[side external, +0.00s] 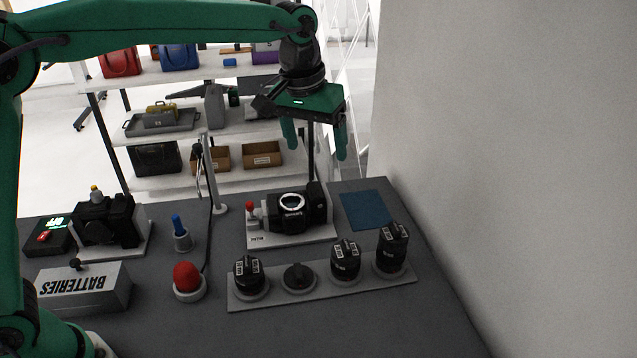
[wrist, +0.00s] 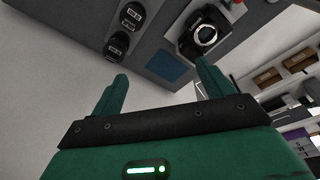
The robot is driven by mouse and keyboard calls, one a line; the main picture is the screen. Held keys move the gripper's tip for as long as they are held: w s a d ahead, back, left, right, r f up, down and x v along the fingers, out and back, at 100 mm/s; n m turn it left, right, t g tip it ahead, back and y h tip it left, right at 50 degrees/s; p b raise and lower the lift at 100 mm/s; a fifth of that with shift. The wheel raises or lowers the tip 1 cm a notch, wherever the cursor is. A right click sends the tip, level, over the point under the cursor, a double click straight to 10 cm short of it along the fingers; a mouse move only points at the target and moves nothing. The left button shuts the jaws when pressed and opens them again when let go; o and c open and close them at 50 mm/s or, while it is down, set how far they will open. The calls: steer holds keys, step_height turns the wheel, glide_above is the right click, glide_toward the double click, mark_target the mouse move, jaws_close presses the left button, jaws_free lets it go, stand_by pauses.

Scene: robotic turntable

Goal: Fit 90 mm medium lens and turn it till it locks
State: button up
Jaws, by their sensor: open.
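My gripper (side external: 316,146) is open and empty, high above the bench behind the black camera body (side external: 311,206). In the wrist view its two fingers (wrist: 160,82) stand wide apart with nothing between them. The camera body has an open lens mount ring and sits on a grey base; it also shows in the wrist view (wrist: 205,34). A grey lens rack (side external: 322,290) holds a short lens (side external: 249,276), a mid-height lens (side external: 345,262) and a taller lens (side external: 392,250), all upright. The mid-height one looks like the medium lens, but the labels are unreadable.
A flat dark disc (side external: 299,278) occupies another rack place. A blue mat (side external: 368,209) lies clear. A red dome (side external: 187,280), battery box (side external: 84,289), blue-tipped piece (side external: 181,233) and second camera (side external: 107,220) stand left. A thin post (side external: 214,175) rises left of the camera body; a wall (side external: 520,170) bounds the right.

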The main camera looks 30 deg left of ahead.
steer(key=w+d+f+g, duration=0.1)
steer(key=w+d+f, duration=0.45)
steer(key=d, duration=0.25)
glide_above(393, 239)
steer(key=w, duration=0.2)
steer(key=shift+g+y, duration=0.3)
steer(key=shift+g, duration=0.1)
steer(key=f, duration=0.8)
steer(key=shift+s+a+f, duration=0.15)
steer(key=shift+s+f, duration=0.05)
steer(key=shift+s, duration=0.05)
steer(key=shift+w+f, duration=0.1)
steer(key=shift+f, duration=3.8)
steer(key=c, duration=1.3)
steer(key=shift+r+n, duration=0.1)
steer(key=shift+n, duration=0.2)
steer(key=shift+c, duration=0.4)
steer(key=shift+r, duration=0.2)
